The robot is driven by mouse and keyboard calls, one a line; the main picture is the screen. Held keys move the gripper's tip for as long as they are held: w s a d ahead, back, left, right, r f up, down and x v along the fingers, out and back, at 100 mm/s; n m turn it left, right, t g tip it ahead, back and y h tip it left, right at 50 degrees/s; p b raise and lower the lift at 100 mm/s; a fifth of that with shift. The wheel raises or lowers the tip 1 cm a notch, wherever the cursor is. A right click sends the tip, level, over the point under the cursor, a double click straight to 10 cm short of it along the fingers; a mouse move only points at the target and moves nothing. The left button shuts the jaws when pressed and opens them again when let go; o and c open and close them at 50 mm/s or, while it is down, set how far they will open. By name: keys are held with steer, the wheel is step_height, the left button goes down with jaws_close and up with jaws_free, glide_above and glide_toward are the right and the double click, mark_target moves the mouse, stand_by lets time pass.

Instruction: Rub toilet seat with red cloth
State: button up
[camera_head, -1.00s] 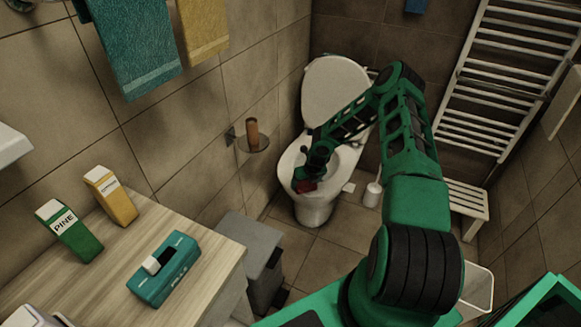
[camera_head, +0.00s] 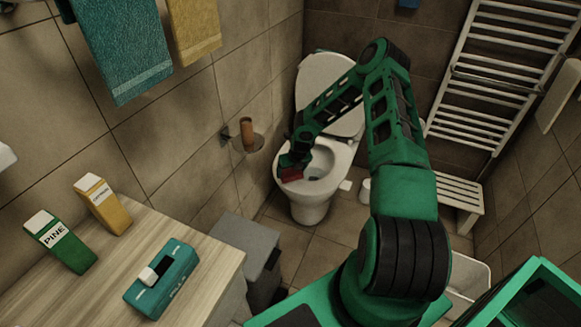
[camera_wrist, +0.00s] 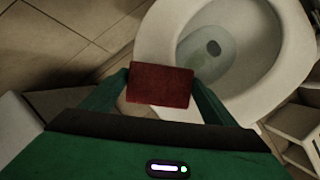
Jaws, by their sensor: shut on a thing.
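The toilet seat (camera_head: 344,163) is the pale ring around the bowl, with the white lid (camera_head: 325,82) raised behind it. The seat (camera_wrist: 283,92) fills the upper right of the wrist view. The red cloth (camera_head: 291,175) is a small dark red block-like piece; it shows in the wrist view (camera_wrist: 161,85) between the fingers. My gripper (camera_head: 292,165) is shut on the red cloth, over the left part of the seat ring. In the wrist view, the cloth overlaps the seat's left edge. I cannot tell whether it touches the seat.
A wall holder (camera_head: 247,140) with a brown roll stands left of the toilet. A grey bin (camera_head: 245,240) is near the wooden counter (camera_head: 205,225), which bears several boxes. A white towel rack (camera_head: 500,70) and a low white stool (camera_head: 455,190) are at right.

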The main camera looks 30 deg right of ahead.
steer(key=shift+a+r, duration=0.1)
steer(key=shift+r, duration=1.55)
